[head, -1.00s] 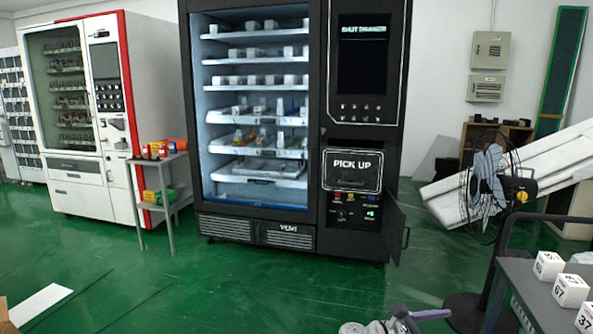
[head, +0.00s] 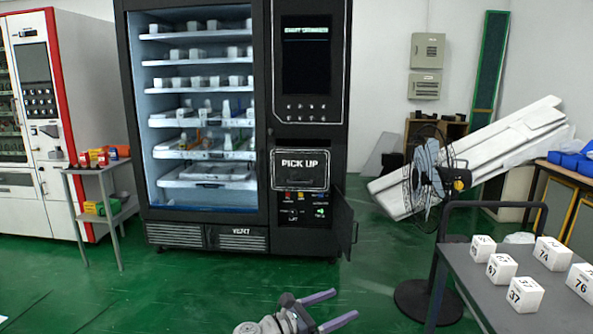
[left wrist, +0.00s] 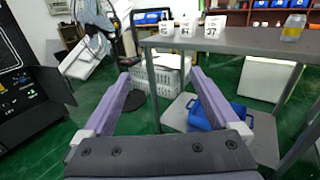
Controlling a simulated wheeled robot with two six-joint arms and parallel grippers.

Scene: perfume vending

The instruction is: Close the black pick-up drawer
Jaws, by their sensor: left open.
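The black pick-up drawer (head: 300,170), marked PICK UP, is on the front of the black vending machine (head: 237,232) in the head view. Its front appears to stand out a little from the machine, but I cannot tell how far. My left gripper (head: 344,305) is open and empty, low in the head view, in front of the machine and well apart from the drawer. In the left wrist view its two purple fingers (left wrist: 160,76) are spread with nothing between them. My right gripper is not in view.
A small black door (head: 343,222) hangs open below the drawer, at the machine's lower right. A fan (head: 424,178) stands to the right. A grey table (head: 462,275) with several numbered white cubes is at the right. Green floor lies clear before the machine.

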